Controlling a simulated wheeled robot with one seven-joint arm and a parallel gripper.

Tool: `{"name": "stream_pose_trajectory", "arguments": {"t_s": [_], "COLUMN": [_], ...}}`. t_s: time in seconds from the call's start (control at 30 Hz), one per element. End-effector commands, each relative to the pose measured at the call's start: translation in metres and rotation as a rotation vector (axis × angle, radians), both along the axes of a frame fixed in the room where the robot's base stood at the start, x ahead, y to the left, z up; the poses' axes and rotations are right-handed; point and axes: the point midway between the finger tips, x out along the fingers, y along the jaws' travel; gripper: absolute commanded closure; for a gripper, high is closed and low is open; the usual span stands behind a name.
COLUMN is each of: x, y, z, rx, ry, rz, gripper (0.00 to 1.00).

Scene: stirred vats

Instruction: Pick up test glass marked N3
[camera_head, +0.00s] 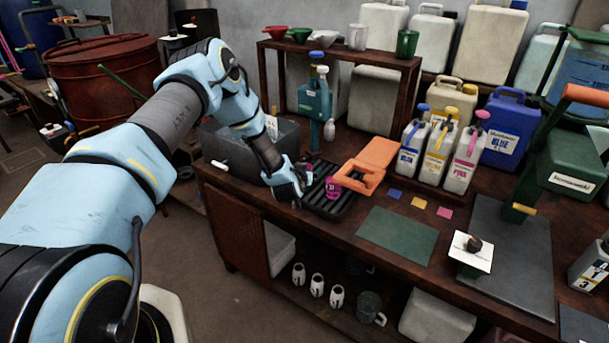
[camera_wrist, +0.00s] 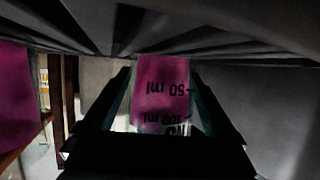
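In the wrist view a clear test glass (camera_wrist: 163,90) with pink liquid stands between the two fingers of my gripper (camera_wrist: 162,100). Its printed marks show upside down: 50 ml, 100 ml and a partly cut-off mark that looks like N3. The fingers lie close along both sides; whether they press on it is unclear. A second pink glass (camera_wrist: 14,100) is at the left edge of the wrist view. In the head view my gripper (camera_head: 304,178) is low over the left end of the black ribbed rack (camera_head: 322,206); a pink glass (camera_head: 333,187) shows just to its right.
An orange holder (camera_head: 370,165) stands right of the rack. Jugs marked blue and pink (camera_head: 462,160) stand behind, with a wooden shelf (camera_head: 409,85) of coloured bowls above. A grey bin (camera_head: 222,140) is close behind my wrist. The green mat (camera_head: 398,235) is clear.

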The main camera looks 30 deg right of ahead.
Motion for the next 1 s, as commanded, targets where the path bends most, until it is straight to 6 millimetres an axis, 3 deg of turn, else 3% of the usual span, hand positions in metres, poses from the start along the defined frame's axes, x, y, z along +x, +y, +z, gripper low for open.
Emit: {"name": "stream_pose_trajectory", "arguments": {"t_s": [0.07, 0.67, 1.0], "x": [0.0000, 0.0000, 0.0003], "y": [0.0000, 0.0001, -0.0001], "z": [0.0001, 0.0004, 0.0033], "rx": [0.000, 0.000, -0.001], "ry": [0.000, 0.000, -0.001], "rz": [0.000, 0.000, 0.000], "gripper": [0.19, 0.87, 0.88]}}
